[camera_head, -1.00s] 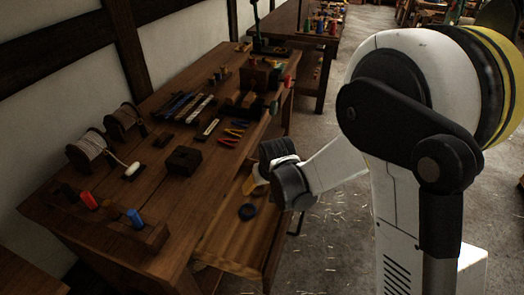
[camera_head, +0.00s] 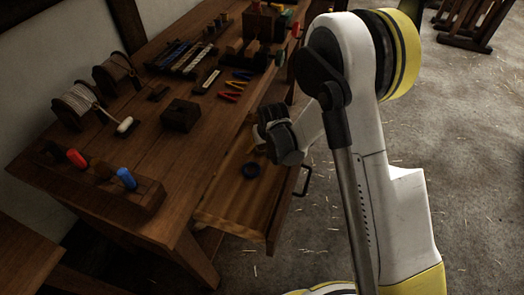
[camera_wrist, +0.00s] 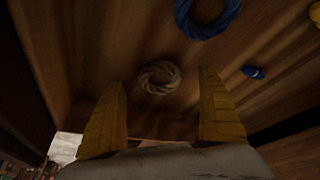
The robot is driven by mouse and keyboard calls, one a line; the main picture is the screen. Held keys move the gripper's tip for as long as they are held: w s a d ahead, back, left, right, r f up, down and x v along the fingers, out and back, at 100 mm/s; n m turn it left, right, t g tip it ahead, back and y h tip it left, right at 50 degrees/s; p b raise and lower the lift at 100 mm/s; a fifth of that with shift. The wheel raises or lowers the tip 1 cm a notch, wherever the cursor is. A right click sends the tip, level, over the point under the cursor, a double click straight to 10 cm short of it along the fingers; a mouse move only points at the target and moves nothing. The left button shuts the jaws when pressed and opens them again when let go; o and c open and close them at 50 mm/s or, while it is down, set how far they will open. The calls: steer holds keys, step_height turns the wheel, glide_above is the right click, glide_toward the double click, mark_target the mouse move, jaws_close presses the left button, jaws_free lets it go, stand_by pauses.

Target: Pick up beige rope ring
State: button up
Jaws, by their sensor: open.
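The beige rope ring (camera_wrist: 160,77) lies on the wooden drawer floor in the wrist view, just beyond my fingertips and between their lines. My gripper (camera_wrist: 163,95) is open, with its two yellow fingers apart on either side and nothing between them. In the head view my gripper (camera_head: 262,148) points down into the open drawer. The beige ring cannot be made out clearly in the head view, where my gripper and arm cover that part of the drawer.
A small blue piece (camera_wrist: 253,72) lies to the right. The drawer (camera_head: 235,205) is bounded by walls. A dark block (camera_head: 181,116) stands on the bench above.

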steer(key=shift+x, duration=0.75)
steer(key=shift+r, duration=0.1)
steer(key=c, duration=0.9)
steer(key=shift+c, duration=0.2)
step_height(320, 180, up, 11)
steer(key=p, duration=0.4)
